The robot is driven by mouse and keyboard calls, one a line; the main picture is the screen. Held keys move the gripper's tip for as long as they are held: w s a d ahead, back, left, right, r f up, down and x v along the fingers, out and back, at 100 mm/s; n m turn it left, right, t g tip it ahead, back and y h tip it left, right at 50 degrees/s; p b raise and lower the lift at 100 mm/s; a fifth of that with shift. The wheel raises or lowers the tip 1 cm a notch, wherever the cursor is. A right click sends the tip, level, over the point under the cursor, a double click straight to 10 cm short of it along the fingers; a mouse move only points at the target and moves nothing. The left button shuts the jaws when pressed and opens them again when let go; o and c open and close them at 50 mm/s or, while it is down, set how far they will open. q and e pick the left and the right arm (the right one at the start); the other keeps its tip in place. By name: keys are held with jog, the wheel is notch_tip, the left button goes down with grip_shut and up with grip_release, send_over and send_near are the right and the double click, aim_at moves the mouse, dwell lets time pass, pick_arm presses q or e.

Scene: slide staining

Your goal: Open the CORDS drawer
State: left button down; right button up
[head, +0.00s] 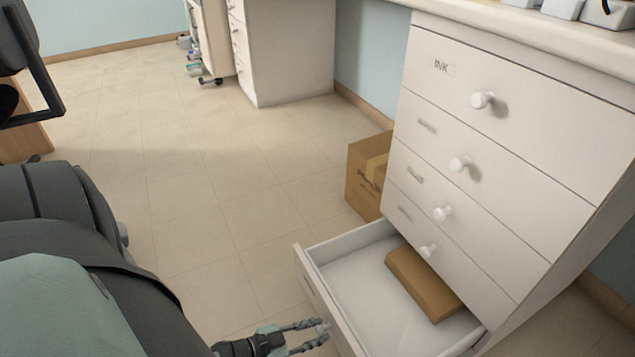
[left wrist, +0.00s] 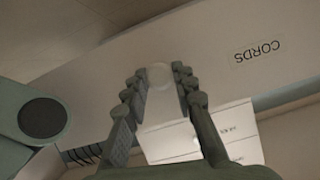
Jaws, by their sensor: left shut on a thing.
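The CORDS drawer (head: 310,285) is the bottom drawer of the white cabinet and stands pulled well out. Its front with the upside-down CORDS label (left wrist: 258,52) fills much of the left wrist view. My left gripper (head: 322,331) is at the outside of this drawer front. Its two fingers are shut on the pale round drawer knob (left wrist: 158,74), one on each side of it. In the head view the knob is mostly hidden by the fingers. My right gripper is not in view.
A flat brown box (head: 424,284) lies inside the open drawer. The closed drawers above include one labelled INK (head: 520,105). A cardboard box (head: 364,178) stands on the floor beside the cabinet. The tiled floor (head: 200,190) to the left is clear.

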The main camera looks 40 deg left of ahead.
pick_arm(q)
jog(key=c, duration=1.2)
grip_release()
jog(key=shift+s, duration=0.1)
jog(key=v, duration=1.2)
